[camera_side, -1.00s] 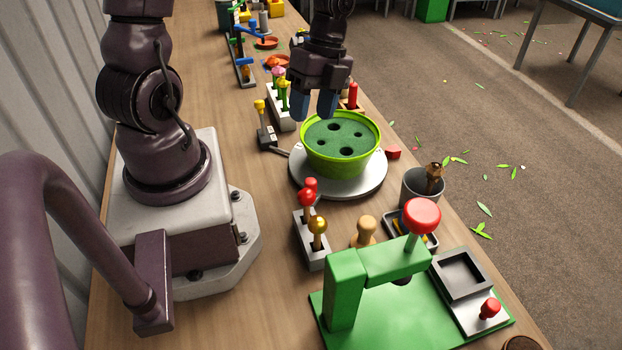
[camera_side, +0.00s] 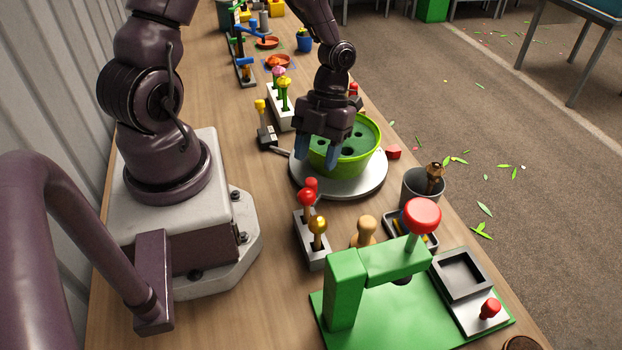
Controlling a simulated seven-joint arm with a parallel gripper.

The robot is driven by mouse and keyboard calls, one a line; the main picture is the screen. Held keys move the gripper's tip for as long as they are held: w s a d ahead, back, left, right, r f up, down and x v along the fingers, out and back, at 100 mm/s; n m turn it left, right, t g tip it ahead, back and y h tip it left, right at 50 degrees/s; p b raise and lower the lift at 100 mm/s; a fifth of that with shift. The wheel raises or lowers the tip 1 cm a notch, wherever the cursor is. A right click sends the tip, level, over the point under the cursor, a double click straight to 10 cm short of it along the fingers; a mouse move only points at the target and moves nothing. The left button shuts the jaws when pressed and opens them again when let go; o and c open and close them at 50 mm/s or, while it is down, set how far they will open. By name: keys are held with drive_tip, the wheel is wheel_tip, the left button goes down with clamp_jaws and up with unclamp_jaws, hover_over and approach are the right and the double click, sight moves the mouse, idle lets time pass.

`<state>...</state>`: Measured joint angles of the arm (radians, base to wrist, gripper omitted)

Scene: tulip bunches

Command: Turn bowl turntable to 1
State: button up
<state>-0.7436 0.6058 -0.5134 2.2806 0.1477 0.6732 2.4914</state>
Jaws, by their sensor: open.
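The bowl turntable (camera_side: 356,187) is a round, light grey disc on the wooden table. A lime green bowl (camera_side: 368,164) stands on it, filled with dark green foam with several round holes. My gripper (camera_side: 319,152) points down at the left front side of the bowl, over the turntable. Its blue fingers are apart and nothing shows between them. Whether a finger touches the bowl or the disc I cannot tell. The gripper hides the bowl's left part. A dark handle (camera_side: 280,150) sticks out at the disc's left edge.
A block with red and gold knobs (camera_side: 312,245) stands in front of the turntable. A green press (camera_side: 375,285) is at the front right, with a grey cup (camera_side: 420,185) behind it. A block with tulips (camera_side: 280,108) stands behind left. Bare table lies left of the turntable.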

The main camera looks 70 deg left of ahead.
sight(311, 180)
drive_tip(key=x, duration=0.5)
drive_tip(key=shift+s+f, duration=0.1)
drive_tip(key=shift+f, duration=0.25)
clamp_jaws()
